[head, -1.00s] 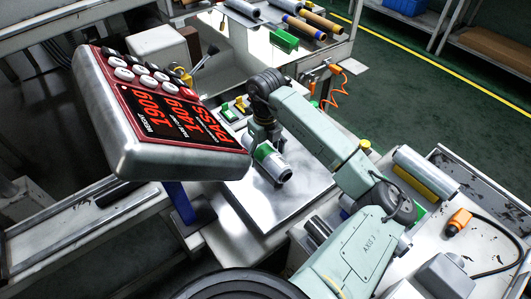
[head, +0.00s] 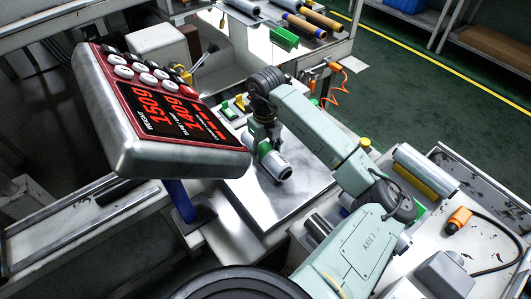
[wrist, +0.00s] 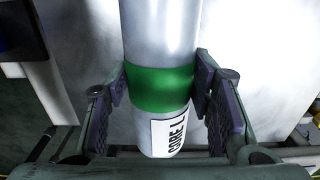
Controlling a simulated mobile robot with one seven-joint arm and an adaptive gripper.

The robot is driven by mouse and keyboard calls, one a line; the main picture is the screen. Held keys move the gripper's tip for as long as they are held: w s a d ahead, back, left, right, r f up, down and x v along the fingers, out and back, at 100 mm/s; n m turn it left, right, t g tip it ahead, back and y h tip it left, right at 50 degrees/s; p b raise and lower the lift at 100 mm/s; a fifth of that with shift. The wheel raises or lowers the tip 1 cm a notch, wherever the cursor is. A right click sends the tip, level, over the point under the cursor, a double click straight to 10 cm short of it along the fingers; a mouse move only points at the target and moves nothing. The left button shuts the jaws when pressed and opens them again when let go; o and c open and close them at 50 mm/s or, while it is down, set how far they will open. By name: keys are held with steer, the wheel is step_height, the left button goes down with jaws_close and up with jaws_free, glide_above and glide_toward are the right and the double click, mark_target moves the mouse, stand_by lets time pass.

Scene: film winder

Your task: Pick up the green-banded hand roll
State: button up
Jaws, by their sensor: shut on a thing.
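The green-banded hand roll (head: 277,165) is a pale grey-white cylinder lying on the scale's bright metal plate (head: 262,211) in the head view. In the wrist view, the hand roll (wrist: 160,40) runs between my fingers. Its green band (wrist: 160,90) is level with the finger pads, and a white label with black letters is near its lower end. My gripper (wrist: 163,98) is shut on the roll. In the head view my gripper (head: 265,146) covers most of the band. I cannot tell whether the roll touches the plate.
A scale display (head: 155,110) on a blue post stands left of the plate, with red digits reading about 150g and 140g. Several rolls (head: 300,22) lie on the back bench. A clear-wrapped roll (head: 428,170) and an orange tool (head: 459,219) lie at right.

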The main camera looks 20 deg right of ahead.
mark_target(268, 145)
steer(key=c, duration=0.4)
steer(key=shift+r+b, duration=0.45)
steer(key=shift+r, duration=0.45)
steer(key=shift+w+d+r+b, duration=0.15)
steer(key=shift+d+r+b, duration=0.15)
steer(key=shift+r, duration=0.15)
steer(key=shift+w+d+r+b, duration=0.15)
steer(key=shift+r+b, duration=0.1)
steer(key=shift+r, duration=0.15)
steer(key=w+d+r+b, duration=0.1)
steer(key=w+d+b, duration=0.2)
steer(key=w+d, duration=0.4)
steer(key=d, duration=0.5)
steer(key=shift+w+d+r, duration=0.35)
steer(key=shift+w+d, duration=0.05)
